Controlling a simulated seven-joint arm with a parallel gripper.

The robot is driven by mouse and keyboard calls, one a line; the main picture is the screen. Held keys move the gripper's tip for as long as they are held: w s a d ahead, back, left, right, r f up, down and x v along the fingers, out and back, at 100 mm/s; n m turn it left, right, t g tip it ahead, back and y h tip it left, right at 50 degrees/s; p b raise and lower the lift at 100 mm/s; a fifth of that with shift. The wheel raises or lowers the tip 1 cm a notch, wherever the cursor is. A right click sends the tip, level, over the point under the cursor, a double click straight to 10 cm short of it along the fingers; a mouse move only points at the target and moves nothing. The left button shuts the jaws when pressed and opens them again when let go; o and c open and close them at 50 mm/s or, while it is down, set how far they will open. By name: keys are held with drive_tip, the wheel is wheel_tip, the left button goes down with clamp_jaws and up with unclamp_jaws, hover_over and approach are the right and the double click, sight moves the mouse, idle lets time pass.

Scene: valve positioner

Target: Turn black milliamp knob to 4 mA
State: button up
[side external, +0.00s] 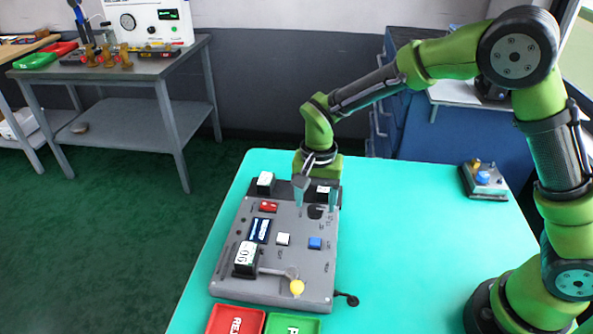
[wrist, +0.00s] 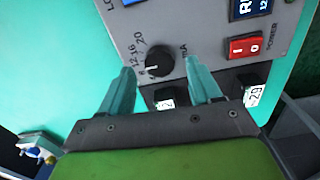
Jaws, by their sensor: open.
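The black milliamp knob (wrist: 160,60) stands on the grey panel in the wrist view, with 8, 12, 16 and 20 printed along its left side. A pale mark shows on the knob's lower left, near the 8; the exact setting is too small to tell. No 4 is legible. My gripper (wrist: 160,68) is open and empty, its two teal fingers on either side of the knob in the picture, apart from it.
A red power switch (wrist: 247,46) and a display (wrist: 250,8) sit right of the knob. Red (side external: 235,320) and green trays lie in front.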

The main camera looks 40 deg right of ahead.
drive_tip(key=shift+f, duration=0.8)
drive_tip(key=shift+c, duration=0.4)
drive_tip(key=c, duration=1)
drive_tip(key=shift+o, duration=0.2)
drive_tip(key=shift+n, duration=0.3)
drive_tip(key=n, duration=1.1)
drive_tip(key=shift+a, duration=0.1)
drive_tip(key=shift+n, duration=0.3)
